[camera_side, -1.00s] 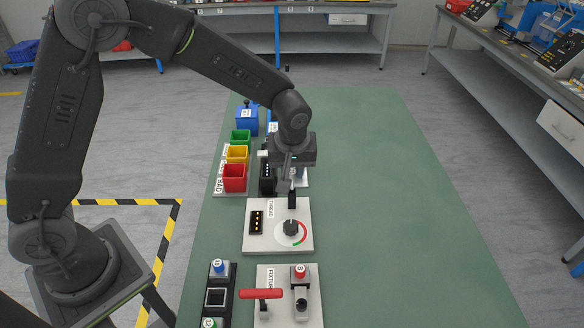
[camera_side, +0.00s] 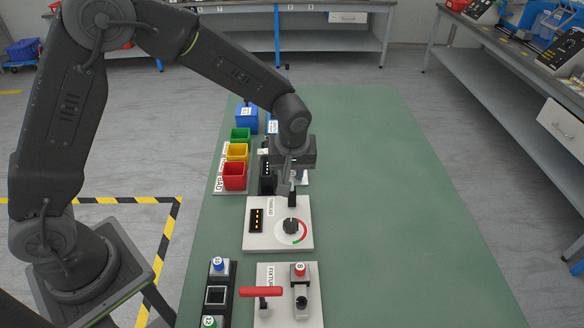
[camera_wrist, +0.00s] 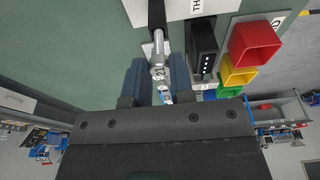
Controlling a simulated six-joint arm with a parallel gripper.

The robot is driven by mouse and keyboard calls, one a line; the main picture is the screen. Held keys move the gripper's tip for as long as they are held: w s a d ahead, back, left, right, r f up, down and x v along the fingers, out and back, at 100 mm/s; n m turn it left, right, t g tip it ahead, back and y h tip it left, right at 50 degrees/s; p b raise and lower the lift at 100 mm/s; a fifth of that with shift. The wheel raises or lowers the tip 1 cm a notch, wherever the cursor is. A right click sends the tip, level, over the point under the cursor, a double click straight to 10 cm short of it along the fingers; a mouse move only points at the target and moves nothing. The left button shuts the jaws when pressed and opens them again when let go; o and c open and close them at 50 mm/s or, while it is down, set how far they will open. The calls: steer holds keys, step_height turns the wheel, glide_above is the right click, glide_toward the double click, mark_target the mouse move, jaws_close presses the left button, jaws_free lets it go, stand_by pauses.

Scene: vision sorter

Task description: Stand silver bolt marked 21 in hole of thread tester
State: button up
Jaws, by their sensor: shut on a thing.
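The thread tester (camera_side: 262,242) is a white plate with a dark dial over a red and green arc, a black panel with lit dots and a label starting "THREAD". A dark upright part (camera_side: 292,200) stands at its far edge. My gripper (camera_side: 289,180) is over the bench just beyond that edge. In the wrist view my gripper (camera_wrist: 161,82) is shut on a silver bolt (camera_wrist: 158,50), which extends from between the fingers toward the dark part (camera_wrist: 156,15). I cannot tell whether they touch.
Red (camera_side: 234,177), yellow (camera_side: 237,153) and green bins stand left of my gripper, beside a black box (camera_side: 267,177). A fixture plate (camera_side: 262,318) with a red handle is nearest the camera, next to a black rack (camera_side: 228,300). The bench's right side is clear.

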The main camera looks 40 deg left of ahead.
mark_target(292, 175)
steer(key=shift+f, duration=1.15)
steer(key=o, duration=1.3)
steer(key=shift+r, duration=4.05)
